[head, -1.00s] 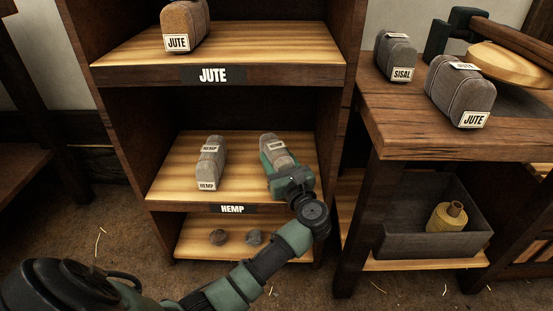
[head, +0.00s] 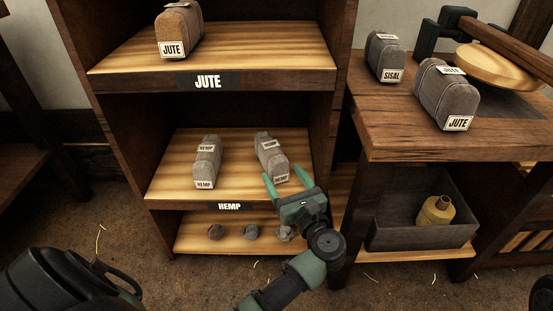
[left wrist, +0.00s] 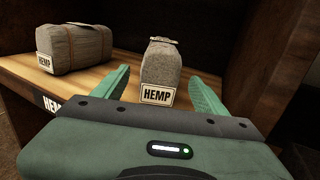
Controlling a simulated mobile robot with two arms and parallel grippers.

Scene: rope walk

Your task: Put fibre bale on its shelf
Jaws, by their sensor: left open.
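Two grey bales labelled HEMP stand on the shelf labelled HEMP: the left bale (head: 207,163) and the right bale (head: 271,158). My left gripper (head: 288,182) is open and empty just in front of the right bale. In the left wrist view the right bale (left wrist: 160,70) stands upright beyond and between the open green fingers (left wrist: 163,88), apart from them. The left bale (left wrist: 75,48) shows there too. A brown JUTE bale (head: 180,32) stands on the JUTE shelf. A SISAL bale (head: 385,56) and a JUTE bale (head: 446,94) stand on the bench. My right gripper is not visible.
The bench (head: 400,125) stands right of the shelf unit. A grey bin (head: 410,231) below it holds a yellow spool (head: 436,211). Several dark round lumps lie on the bottom shelf (head: 190,240). The JUTE shelf has free room on its right (head: 270,50).

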